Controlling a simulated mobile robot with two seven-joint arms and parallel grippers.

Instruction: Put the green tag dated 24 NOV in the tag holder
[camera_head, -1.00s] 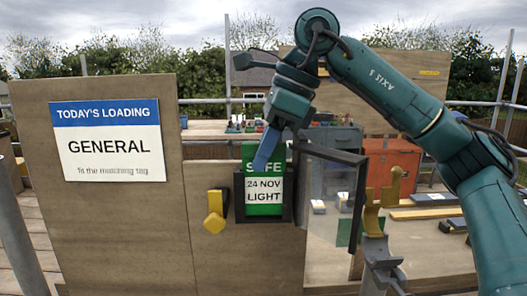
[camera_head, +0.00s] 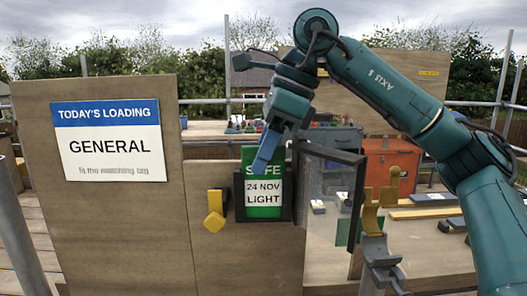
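The holder's clear, dark-framed door (camera_head: 335,154) is swung open to the right. My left gripper is out of view.
A yellow latch (camera_head: 214,211) sits left of the holder. A sign (camera_head: 110,140) on the board reads TODAY'S LOADING, GENERAL. A yellow and grey upright fitting (camera_head: 378,240) stands right of the door. Behind are a bench with small items, a grey box and an orange cabinet (camera_head: 393,165).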

